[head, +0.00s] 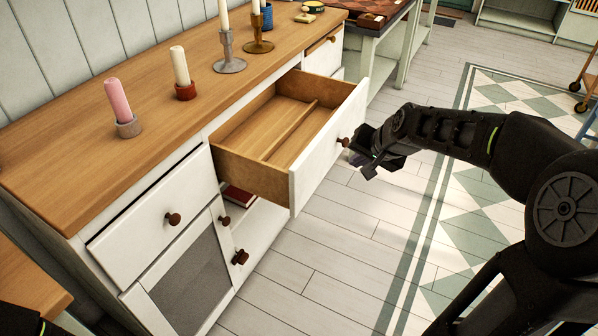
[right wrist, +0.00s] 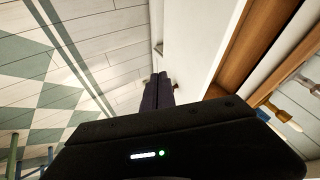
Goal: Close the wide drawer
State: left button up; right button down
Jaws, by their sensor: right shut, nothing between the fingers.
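The wide drawer (head: 318,153) stands pulled out of the white cabinet with the wooden top. It has a white front, a round brown knob (head: 344,141) and a wooden inside with a lengthwise divider; it looks empty. My right gripper (head: 362,168) is shut and empty, just outside the drawer front near the knob. In the right wrist view the shut fingers (right wrist: 158,90) point along the white drawer front (right wrist: 200,45); I cannot tell whether they touch it. Of my left arm only a dark piece shows at the lower left corner of the head view; its gripper is out of view.
Candles in holders, such as a pink one (head: 118,102), stand on the cabinet top (head: 70,140). A closed drawer (head: 155,210) and a dark-panelled door (head: 190,285) are left of the open drawer. The floor in front is clear, with a green and white patterned rug (head: 460,230).

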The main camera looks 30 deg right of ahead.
jog(key=shift+f, duration=0.2)
jog(key=b, duration=0.1)
send_near(323, 168)
notch_tip(323, 168, down, 4)
jog(key=d, duration=0.2)
jog(key=w+a, duration=0.1)
jog(key=w, duration=0.1)
jog(key=shift+w+a, duration=0.3)
jog(key=shift+a, duration=0.1)
jog(key=shift+w+r, duration=0.1)
